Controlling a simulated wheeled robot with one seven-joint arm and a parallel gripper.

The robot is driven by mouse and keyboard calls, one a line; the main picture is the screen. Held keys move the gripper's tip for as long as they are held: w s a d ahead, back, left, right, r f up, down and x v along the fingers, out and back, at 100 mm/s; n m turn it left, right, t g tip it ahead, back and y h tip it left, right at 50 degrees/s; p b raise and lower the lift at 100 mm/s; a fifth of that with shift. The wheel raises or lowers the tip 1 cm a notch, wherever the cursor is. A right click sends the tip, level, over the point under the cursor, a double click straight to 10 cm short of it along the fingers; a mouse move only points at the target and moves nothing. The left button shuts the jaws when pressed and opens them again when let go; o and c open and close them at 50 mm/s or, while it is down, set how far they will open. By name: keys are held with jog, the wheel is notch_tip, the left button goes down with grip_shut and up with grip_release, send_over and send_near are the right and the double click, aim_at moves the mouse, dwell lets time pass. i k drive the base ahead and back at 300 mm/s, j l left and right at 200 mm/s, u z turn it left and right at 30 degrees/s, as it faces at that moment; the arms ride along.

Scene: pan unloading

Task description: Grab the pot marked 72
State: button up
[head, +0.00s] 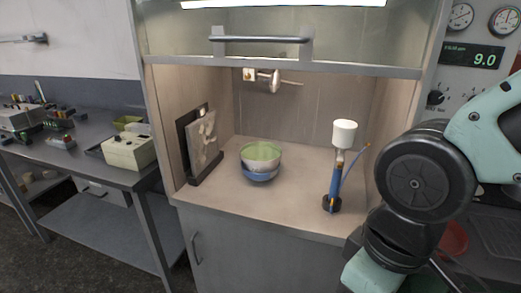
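No marking 72 can be read on anything in the head view, and I cannot tell which thing is the pot. A stack of bowls (261,162), pale green inside with white and blue outsides, stands on the floor of the fume hood (290,210). To its right, a small white cup (344,133) sits upright on top of a blue burner-like stand (334,188) with a black base. My arm shows at the right edge, in front of the hood's right side. My gripper is out of view.
The raised glass sash with its handle (262,40) hangs across the hood's top. A tap-like fitting (268,78) juts from its back wall. A framed panel (202,150) leans at the hood's left. A metal bench (95,168) with instruments stands further left.

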aim_at(258, 157)
jog(key=i+j+z, duration=0.1)
jog(key=j+z, duration=0.15)
jog(key=z, duration=0.2)
jog(key=j+z, duration=0.25)
jog(key=z, duration=0.15)
jog(key=j+z, duration=0.35)
jog(key=j, duration=1.5)
jog(key=i+j, duration=0.15)
jog(key=i, duration=0.25)
